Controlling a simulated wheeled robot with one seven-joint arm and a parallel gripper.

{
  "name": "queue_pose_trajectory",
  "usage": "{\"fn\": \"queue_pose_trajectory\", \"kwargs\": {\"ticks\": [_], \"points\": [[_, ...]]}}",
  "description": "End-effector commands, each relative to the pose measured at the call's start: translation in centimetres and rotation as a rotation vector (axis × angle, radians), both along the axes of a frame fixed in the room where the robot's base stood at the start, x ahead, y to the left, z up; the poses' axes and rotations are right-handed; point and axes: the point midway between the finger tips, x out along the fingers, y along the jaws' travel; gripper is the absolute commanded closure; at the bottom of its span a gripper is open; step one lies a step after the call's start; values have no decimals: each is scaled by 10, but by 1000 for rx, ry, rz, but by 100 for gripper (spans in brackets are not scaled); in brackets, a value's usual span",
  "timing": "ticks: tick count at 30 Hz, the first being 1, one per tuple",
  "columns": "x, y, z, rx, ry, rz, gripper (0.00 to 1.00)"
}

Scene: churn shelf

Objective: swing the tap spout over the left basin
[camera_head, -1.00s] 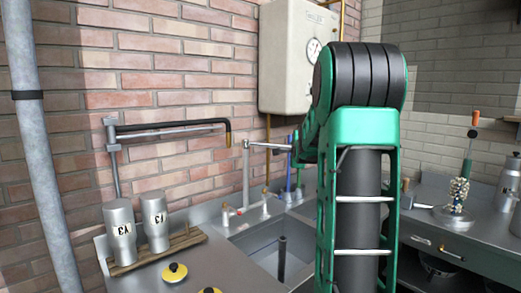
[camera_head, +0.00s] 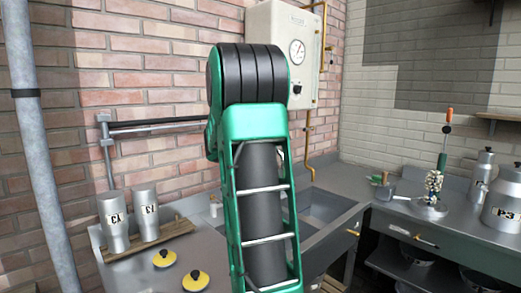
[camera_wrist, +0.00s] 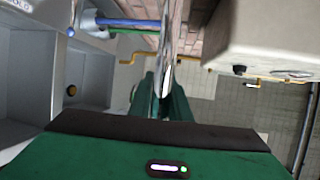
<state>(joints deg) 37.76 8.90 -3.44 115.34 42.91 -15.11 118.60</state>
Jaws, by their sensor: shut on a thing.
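In the head view my arm hides my gripper, the tap and most of the left basin. The right basin (camera_head: 325,205) shows just right of my arm. In the wrist view my gripper (camera_wrist: 167,88) has its green fingers closed on a thin silver bar, which looks like the tap spout (camera_wrist: 168,55). The bar runs up the picture from between the fingers. Grey sink walls (camera_wrist: 95,75) show left of the gripper. I cannot tell exactly which basin the spout is over.
A wall heater (camera_head: 285,45) with a gauge hangs behind my arm; its box is close on the right in the wrist view (camera_wrist: 260,35). Two silver canisters (camera_head: 114,222) stand on a wooden rack at left. Two yellow-topped round things (camera_head: 195,280) lie on the counter.

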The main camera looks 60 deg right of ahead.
Motion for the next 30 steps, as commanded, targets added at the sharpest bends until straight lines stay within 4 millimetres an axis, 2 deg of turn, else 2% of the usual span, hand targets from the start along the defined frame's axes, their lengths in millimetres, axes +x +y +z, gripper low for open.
{"fn": "queue_pose_trajectory", "kwargs": {"ticks": [12, 13, 15, 24, 30], "points": [[-1, -1, -3, 5, 1, -5, 100], [-1, -1, -3, 5, 2, -4, 76], [-2, -1, -2, 4, 2, -6, 64], [-3, -1, -1, 3, 1, -8, 64], [-6, 18, 3, 2, 0, -7, 64]]}}
